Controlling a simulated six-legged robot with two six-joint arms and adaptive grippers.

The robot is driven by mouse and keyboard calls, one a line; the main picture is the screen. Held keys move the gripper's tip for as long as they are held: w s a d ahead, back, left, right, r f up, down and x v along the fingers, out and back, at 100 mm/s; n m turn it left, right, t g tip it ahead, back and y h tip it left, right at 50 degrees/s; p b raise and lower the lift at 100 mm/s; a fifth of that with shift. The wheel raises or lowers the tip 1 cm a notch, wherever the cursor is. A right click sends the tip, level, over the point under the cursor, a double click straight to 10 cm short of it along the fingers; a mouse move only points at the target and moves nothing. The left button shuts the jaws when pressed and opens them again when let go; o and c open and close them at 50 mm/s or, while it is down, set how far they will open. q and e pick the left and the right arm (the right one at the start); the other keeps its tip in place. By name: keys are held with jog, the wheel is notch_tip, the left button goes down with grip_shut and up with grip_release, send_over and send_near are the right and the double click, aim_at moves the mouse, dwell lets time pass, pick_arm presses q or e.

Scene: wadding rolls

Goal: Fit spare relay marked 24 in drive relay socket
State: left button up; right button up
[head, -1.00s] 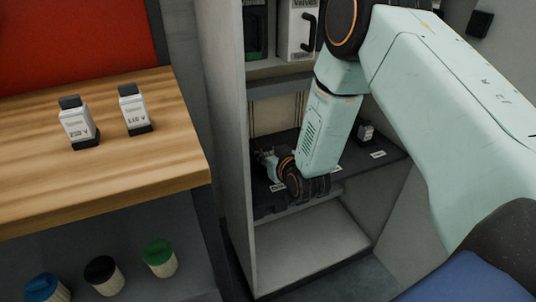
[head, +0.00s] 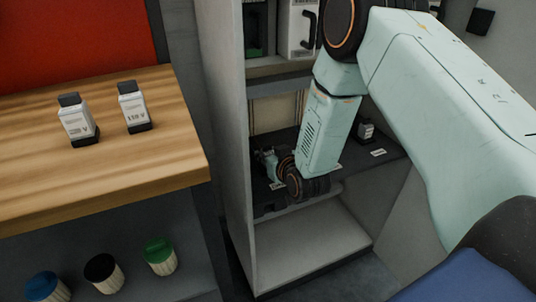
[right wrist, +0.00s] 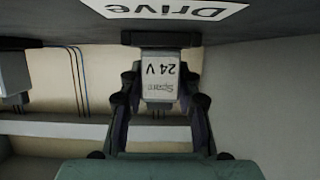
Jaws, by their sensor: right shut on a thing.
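The relay marked 24 V (right wrist: 158,75) shows upside down in the right wrist view, a pale block with a dark end. My right gripper (right wrist: 160,104) is shut on its sides. The relay's dark end (right wrist: 160,39) is at the dark shelf surface, beside a white label reading Drive (right wrist: 175,9). I cannot tell whether it is seated in the socket, which is hidden. In the head view my right gripper (head: 268,163) is at the left of the cabinet's dark shelf (head: 390,150), partly hidden by my wrist. My left gripper is not in view.
Another relay (head: 366,130) stands farther right on the shelf. Two relays, one (head: 77,121) left of the other (head: 134,108), stand on the wooden bench (head: 130,180). The cabinet's side wall (head: 232,150) is close left of my gripper. Lidded containers (head: 160,257) stand below the bench.

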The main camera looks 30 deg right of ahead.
jog(key=o, duration=1.2)
jog(key=shift+o, duration=0.2)
jog(key=shift+s, duration=0.1)
jog(key=v, duration=1.2)
jog(key=s+a+f+m+g+y+p, duration=0.1)
jog(key=s+a+f+g+p, duration=0.15)
jog(key=s+f+g, duration=0.55)
jog(key=s+a+f+g+p, duration=0.1)
jog(key=s+f+g+p, duration=0.1)
jog(key=s, duration=0.9)
jog(key=s+a+f+n+g+p, duration=0.1)
jog(key=s+a+f+g+p, duration=0.1)
jog(key=s, duration=0.9)
jog(key=shift+s+g+p, duration=0.4)
jog(key=shift+g+p, duration=0.3)
jog(key=shift+p, duration=0.2)
